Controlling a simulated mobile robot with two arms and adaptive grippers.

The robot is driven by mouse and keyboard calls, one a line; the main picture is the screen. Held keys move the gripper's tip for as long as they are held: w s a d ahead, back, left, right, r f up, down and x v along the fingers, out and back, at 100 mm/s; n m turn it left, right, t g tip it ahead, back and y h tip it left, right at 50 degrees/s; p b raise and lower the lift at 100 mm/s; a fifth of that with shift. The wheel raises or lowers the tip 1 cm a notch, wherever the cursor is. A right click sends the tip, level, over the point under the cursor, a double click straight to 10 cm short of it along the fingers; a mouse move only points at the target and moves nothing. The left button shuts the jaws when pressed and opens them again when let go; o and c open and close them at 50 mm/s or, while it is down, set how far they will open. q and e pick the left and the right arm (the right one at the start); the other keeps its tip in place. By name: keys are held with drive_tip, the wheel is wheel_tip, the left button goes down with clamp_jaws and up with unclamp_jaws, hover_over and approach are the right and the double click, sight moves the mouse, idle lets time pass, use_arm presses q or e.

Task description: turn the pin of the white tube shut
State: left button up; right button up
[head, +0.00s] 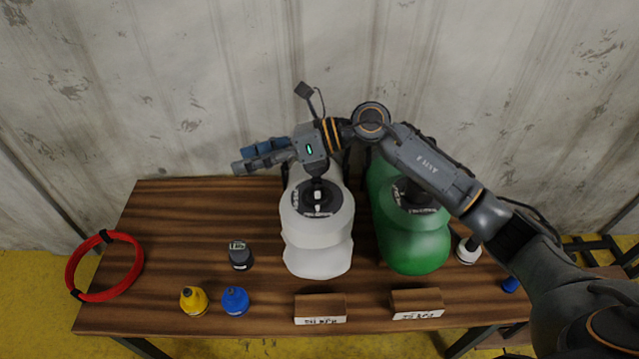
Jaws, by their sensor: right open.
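The white tube (318,252) lies on the wooden table, left of the green tube (412,248). A dark round valve (317,199) is set in its top, with a small pale pin (317,196) standing at the centre. Whether the pin is turned open or shut is too small to tell. My right arm reaches in from the right across the green tube's far part. My right gripper (244,160) is open and empty, pointing left beyond the valve. It is apart from the pin, and its wrist hides part of the white tube's far end. My left gripper is not in view.
A red ring (104,265) lies at the table's left end. A dark cap (240,256), a yellow cap (193,301) and a blue cap (235,301) stand left of the white tube. Labelled wooden blocks (320,304) stand at the front edge. A wall (190,80) rises behind.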

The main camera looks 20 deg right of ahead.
drive_tip(key=w+d+f+n+g+h, duration=0.1)
drive_tip(key=w+d+f+n+h, duration=0.15)
drive_tip(key=d+h, duration=0.45)
drive_tip(key=g+h, duration=0.1)
drive_tip(key=h, duration=0.2)
approach(318, 189)
drive_tip(key=shift+n, duration=0.45)
drive_tip(key=p+x, duration=0.2)
drive_tip(key=x, duration=0.6)
drive_tip(key=shift+w+a+f+p, duration=0.15)
drive_tip(key=shift+f+p, duration=0.1)
drive_tip(key=shift+p, duration=0.15)
drive_tip(key=c, duration=1.2)
